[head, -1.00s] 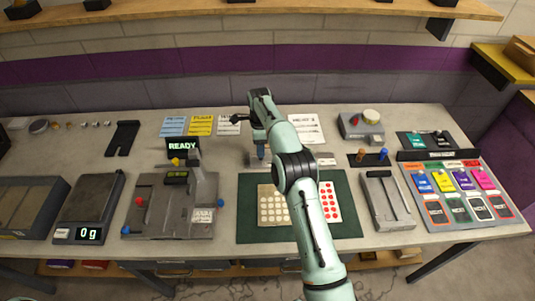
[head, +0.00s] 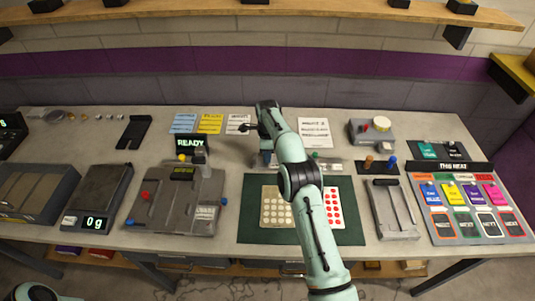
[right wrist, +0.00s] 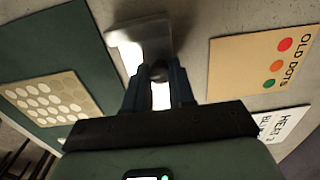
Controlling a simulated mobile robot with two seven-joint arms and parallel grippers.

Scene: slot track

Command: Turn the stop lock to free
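My right gripper (head: 267,160) points down at a low grey metal unit (head: 331,166) behind the green mat, and its arm covers part of that unit. In the right wrist view, the fingers (right wrist: 158,73) are close together around a small dark round knob (right wrist: 158,71), with no clear gap. The knob stands at the near end of a shiny metal plate (right wrist: 146,36). I take this knob to be the stop lock, but no readable label confirms it. Its setting cannot be told. My left gripper is out of view.
The green mat (head: 257,234) with beige and red-dotted cards lies in front. A grey fixture with a READY screen (head: 191,144) stands left. Wood and blue pegs (head: 392,163) and a slotted grey tray (head: 391,211) are right. Paper cards (head: 210,124) lie behind.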

